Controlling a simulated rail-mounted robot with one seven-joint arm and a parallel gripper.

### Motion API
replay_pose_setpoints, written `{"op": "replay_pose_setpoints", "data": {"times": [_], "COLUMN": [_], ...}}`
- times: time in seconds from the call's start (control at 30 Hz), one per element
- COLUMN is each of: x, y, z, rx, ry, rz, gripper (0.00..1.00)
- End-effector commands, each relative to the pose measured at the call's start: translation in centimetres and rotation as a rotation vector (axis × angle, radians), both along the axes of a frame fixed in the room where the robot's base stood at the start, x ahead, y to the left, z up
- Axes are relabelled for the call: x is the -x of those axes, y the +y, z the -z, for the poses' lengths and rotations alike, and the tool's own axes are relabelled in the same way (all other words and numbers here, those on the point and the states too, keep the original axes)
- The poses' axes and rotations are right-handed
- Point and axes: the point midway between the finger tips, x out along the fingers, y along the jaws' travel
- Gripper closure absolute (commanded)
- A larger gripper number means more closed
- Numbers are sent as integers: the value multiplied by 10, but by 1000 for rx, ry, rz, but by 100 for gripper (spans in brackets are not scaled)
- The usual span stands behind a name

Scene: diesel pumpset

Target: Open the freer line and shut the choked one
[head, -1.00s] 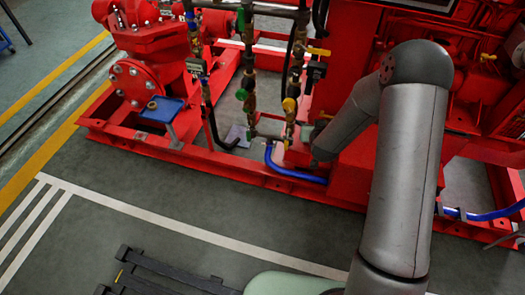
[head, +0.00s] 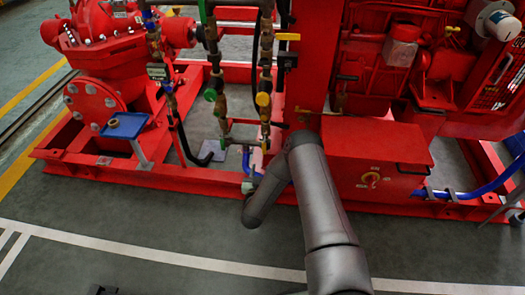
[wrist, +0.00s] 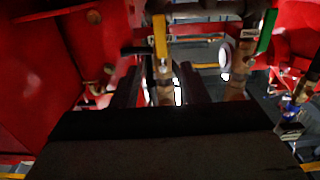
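Two upright pipe lines stand side by side in the head view. The left line has a green handle (head: 210,94) low down; the right has a yellow handle (head: 262,99) low down and a yellow lever (head: 287,37) higher up. In the wrist view, a yellow handle (wrist: 160,35) stands upright left of centre and a green handle (wrist: 266,30) is tilted at upper right. My gripper (wrist: 160,88) shows two dark fingers spread apart, with brass fitting visible between and beyond them. It appears empty; contact cannot be told. In the head view I cannot make out the fingers.
A red pump (head: 95,95) and a blue tray (head: 123,125) stand left of the lines.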

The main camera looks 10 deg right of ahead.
Motion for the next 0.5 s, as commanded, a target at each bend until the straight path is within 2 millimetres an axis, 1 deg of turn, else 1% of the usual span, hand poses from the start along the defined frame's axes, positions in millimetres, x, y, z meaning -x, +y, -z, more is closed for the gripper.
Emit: {"op": "replay_pose_setpoints", "data": {"times": [0.03, 0.3, 0.4, 0.5], "x": [-12, -68, -86, -100], "y": [-5, -22, -27, -31], "z": [1, 2, 2, 2], "rx": [0, 0, -1, 0], "ry": [-5, -3, -3, -2], "rz": [3, 3, 2, 0], "gripper": [60, 60, 60, 60]}}
